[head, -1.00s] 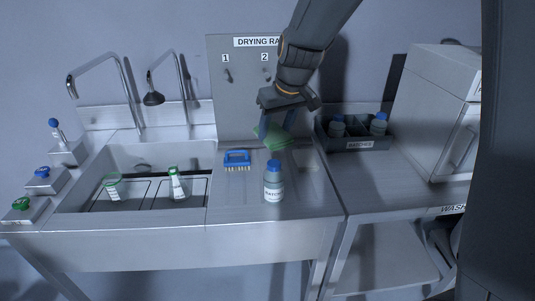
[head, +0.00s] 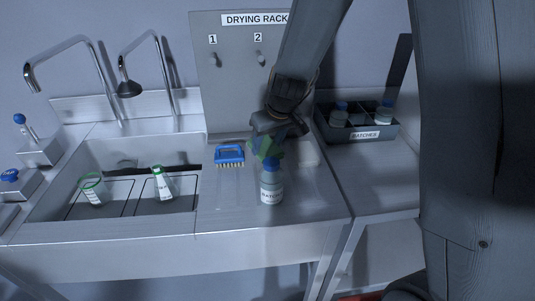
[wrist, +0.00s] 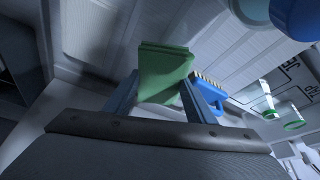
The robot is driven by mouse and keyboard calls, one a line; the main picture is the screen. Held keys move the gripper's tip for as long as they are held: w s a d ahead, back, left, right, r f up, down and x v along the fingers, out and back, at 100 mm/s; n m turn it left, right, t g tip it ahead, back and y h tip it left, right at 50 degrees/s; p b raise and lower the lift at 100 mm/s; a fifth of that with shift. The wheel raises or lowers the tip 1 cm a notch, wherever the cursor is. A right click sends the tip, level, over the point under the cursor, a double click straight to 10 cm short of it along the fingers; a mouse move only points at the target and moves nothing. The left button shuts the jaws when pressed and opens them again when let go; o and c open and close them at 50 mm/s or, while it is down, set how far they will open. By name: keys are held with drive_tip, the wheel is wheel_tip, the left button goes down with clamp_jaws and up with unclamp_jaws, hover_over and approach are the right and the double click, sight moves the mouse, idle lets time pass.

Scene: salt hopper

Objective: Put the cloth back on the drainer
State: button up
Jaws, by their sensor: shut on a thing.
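The green cloth (wrist: 163,72) is pinched between the blue fingers of my gripper (wrist: 160,92) in the wrist view. In the head view my gripper (head: 268,146) is over the drainer (head: 235,185), the ridged steel surface right of the sinks. The cloth (head: 262,147) shows there only in part, behind the bottle top. The frames do not clearly show whether the cloth touches the drainer.
A blue-capped bottle (head: 271,188) stands on the drainer close to my gripper. A blue brush (head: 230,155) lies to the left. Sinks with green-rimmed flasks (head: 163,183) are further left. A batches crate (head: 392,128) stands at right. The drying rack board (head: 225,90) rises behind.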

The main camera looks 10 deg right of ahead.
sight(269, 149)
drive_tip(key=shift+f+b, duration=0.45)
drive_tip(key=shift+f, duration=1.45)
drive_tip(key=shift+f, duration=0.2)
drive_tip(key=o, duration=1)
drive_tip(key=shift+r, duration=0.1)
drive_tip(key=shift+r, duration=0.1)
drive_tip(key=shift+s+r, duration=0.1)
drive_tip(key=shift+r, duration=0.25)
drive_tip(key=v, duration=1.1)
drive_tip(key=shift+s+d+r, duration=0.1)
drive_tip(key=shift+s+r, duration=0.05)
drive_tip(key=shift+r, duration=0.05)
